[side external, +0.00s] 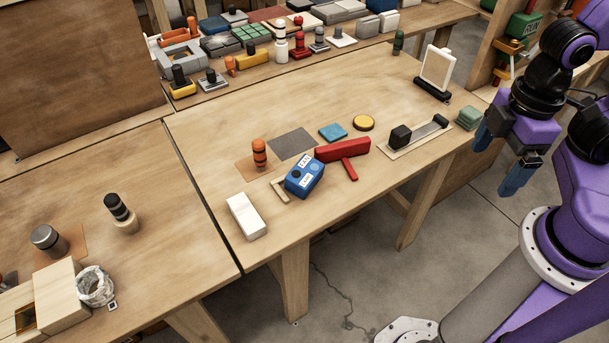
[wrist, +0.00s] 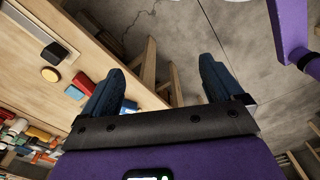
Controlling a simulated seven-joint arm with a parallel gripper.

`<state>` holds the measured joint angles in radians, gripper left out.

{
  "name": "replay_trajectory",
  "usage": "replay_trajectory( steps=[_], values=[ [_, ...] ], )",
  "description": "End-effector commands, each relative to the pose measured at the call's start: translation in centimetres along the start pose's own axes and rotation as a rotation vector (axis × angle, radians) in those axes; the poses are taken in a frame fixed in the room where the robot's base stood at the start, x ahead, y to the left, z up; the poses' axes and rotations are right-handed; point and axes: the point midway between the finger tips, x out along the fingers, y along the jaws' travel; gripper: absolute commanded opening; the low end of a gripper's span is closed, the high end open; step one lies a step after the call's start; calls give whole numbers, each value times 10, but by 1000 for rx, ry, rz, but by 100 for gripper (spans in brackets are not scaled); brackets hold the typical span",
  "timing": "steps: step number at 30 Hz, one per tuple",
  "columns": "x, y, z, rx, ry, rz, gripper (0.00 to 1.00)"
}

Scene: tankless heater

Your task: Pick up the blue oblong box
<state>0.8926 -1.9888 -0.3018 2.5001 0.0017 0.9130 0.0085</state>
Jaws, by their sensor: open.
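The blue oblong box (side external: 304,176), with white labels and dark round marks on it, lies on the middle table near its front edge, just left of a red T-shaped piece (side external: 343,151). My gripper (side external: 500,158) hangs off the right end of the table, well to the right of the box. Its blue fingers are apart with nothing between them. In the wrist view my gripper (wrist: 163,75) points at the floor and the table edge. I cannot make out the box for certain there; the left finger covers part of the table.
A plate with a black block (side external: 400,136) and a green block (side external: 468,117) are nearer my gripper.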

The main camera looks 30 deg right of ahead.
Motion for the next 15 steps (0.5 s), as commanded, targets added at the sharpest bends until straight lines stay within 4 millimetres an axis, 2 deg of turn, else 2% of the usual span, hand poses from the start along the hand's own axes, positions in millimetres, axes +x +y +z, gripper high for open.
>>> replay_trajectory(
  steps=[5, 15],
  values=[
    [1, 11, -23, 145, 6, 2, 94],
    [8, 56, -107, 711, 37, 5, 94]
  ],
)
